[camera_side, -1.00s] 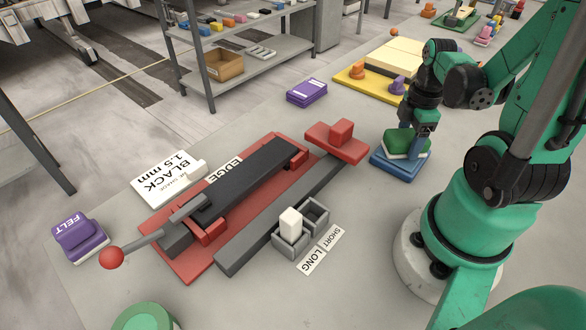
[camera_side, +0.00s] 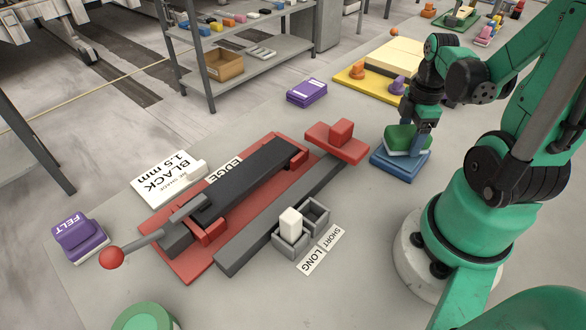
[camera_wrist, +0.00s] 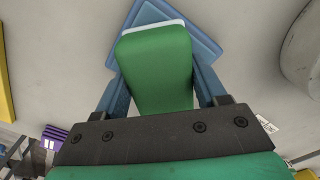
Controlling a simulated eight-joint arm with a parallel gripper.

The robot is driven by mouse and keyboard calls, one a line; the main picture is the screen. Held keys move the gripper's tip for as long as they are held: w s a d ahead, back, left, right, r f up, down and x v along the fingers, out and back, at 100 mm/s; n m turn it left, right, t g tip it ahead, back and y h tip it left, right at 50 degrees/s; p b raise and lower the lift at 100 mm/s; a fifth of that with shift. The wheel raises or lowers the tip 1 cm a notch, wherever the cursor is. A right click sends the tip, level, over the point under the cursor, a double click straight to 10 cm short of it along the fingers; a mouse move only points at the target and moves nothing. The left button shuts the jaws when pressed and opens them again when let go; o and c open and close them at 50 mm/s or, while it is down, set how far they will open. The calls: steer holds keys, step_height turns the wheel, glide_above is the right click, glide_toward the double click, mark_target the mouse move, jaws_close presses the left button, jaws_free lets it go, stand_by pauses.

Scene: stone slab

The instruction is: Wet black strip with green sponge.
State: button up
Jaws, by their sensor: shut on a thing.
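The green sponge (camera_side: 404,137) has a pale lower layer and is at the blue tray (camera_side: 383,163), right of the fixture. My gripper (camera_side: 417,134) is shut on the sponge from above. In the wrist view the sponge (camera_wrist: 158,70) sits between my two blue fingers (camera_wrist: 160,95), with the blue tray (camera_wrist: 205,48) beyond and beneath it. I cannot tell whether the sponge still touches the tray. The black strip (camera_side: 250,178) lies flat along the red fixture (camera_side: 180,262), with a grey clamp at its near left end.
A lever with a red ball (camera_side: 111,257) juts out at the fixture's left. A grey bar (camera_side: 250,244) and a two-cell holder (camera_side: 316,214) with a white block (camera_side: 291,223) lie in front. A red block piece (camera_side: 338,143) stands between fixture and tray. A purple felt block (camera_side: 79,236) sits far left.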

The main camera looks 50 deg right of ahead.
mark_target(411, 131)
steer(key=shift+r, duration=3.05)
steer(key=w+a+r+m, duration=0.4)
steer(key=w+a, duration=0.4)
steer(key=w, duration=0.1)
steer(key=w+a+r+m, duration=0.4)
steer(key=w+a, duration=0.4)
steer(key=w, duration=0.2)
steer(key=shift+a+m, duration=0.2)
steer(key=shift+m, duration=0.3)
steer(key=s+a+f, duration=0.2)
steer(key=a+f, duration=0.3)
steer(key=a, duration=0.8)
steer(key=shift+w+d+f, duration=0.1)
steer(key=shift+f, duration=1.45)
steer(key=shift+w+d+f, duration=0.1)
steer(key=shift+f, duration=1.45)
